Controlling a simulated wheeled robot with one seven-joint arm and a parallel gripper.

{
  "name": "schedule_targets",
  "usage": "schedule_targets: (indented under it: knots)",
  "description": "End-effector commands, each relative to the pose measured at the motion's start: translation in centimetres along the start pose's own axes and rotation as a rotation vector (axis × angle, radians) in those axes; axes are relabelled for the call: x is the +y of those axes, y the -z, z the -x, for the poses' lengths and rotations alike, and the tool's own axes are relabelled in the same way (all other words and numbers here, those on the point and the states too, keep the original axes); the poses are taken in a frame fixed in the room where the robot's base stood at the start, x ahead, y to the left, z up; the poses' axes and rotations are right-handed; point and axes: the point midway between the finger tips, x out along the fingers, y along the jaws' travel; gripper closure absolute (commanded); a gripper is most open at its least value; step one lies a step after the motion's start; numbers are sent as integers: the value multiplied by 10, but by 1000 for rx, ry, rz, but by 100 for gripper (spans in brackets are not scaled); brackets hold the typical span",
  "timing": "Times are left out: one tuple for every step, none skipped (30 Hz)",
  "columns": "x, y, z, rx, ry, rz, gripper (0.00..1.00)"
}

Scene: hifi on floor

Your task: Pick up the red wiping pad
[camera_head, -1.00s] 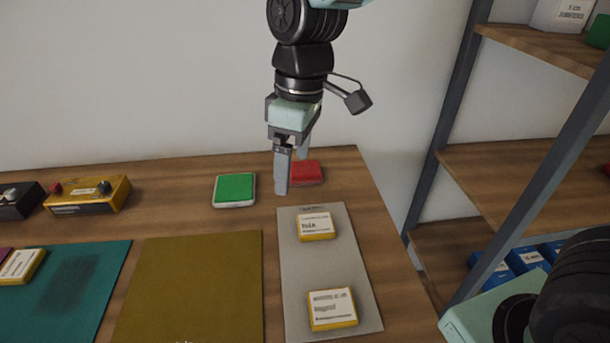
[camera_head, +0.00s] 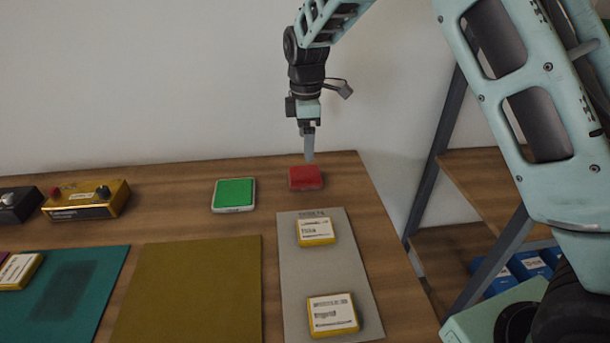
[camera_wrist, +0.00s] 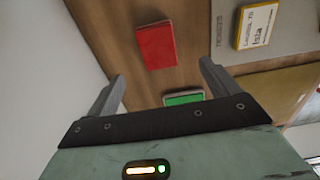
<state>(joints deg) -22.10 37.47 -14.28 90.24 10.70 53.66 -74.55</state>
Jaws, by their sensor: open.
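The red wiping pad (camera_head: 306,177) lies flat on the wooden table near its back right corner. In the wrist view the red pad (camera_wrist: 156,46) is ahead of the fingertips, a little left of the picture's middle. My gripper (camera_head: 309,158) hangs pointing down above and just behind the pad, apart from it as far as I can tell. In the wrist view my gripper (camera_wrist: 162,70) has its two fingers wide apart with nothing between them.
A green pad (camera_head: 234,194) lies left of the red one. A grey mat (camera_head: 325,268) with two yellow-edged labelled blocks lies in front. An olive mat (camera_head: 190,290) and a yellow box (camera_head: 86,200) are farther left. A wall is behind and a shelf rack (camera_head: 435,165) stands right.

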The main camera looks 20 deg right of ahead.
Motion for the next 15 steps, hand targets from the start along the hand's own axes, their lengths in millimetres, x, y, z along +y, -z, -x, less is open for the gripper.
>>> schedule_targets:
  knots:
    - [-1, 0, -10, -4, 5, 0, 13]
    - [-1, 0, -16, -2, 4, -1, 13]
    - [-1, 0, -24, -3, 5, -1, 13]
    - [-1, 0, -29, -3, 3, 0, 13]
    - [-1, 0, -34, -3, 3, -1, 13]
    - [0, 0, -40, -2, 2, -2, 13]
    - [0, 0, -44, -2, 2, -2, 13]
    - [0, 0, -47, -2, 2, -2, 13]
    - [0, 0, -51, -1, 1, -1, 13]
    - [0, 0, -53, -1, 1, -1, 13]
    - [0, 0, -54, 0, 1, -1, 13]
    - [0, 0, -56, 0, 1, -1, 13]
    - [0, 0, -58, 0, 1, -1, 13]
    - [0, 0, -59, -1, 1, -1, 13]
    - [1, 0, -63, -2, 2, -1, 13]
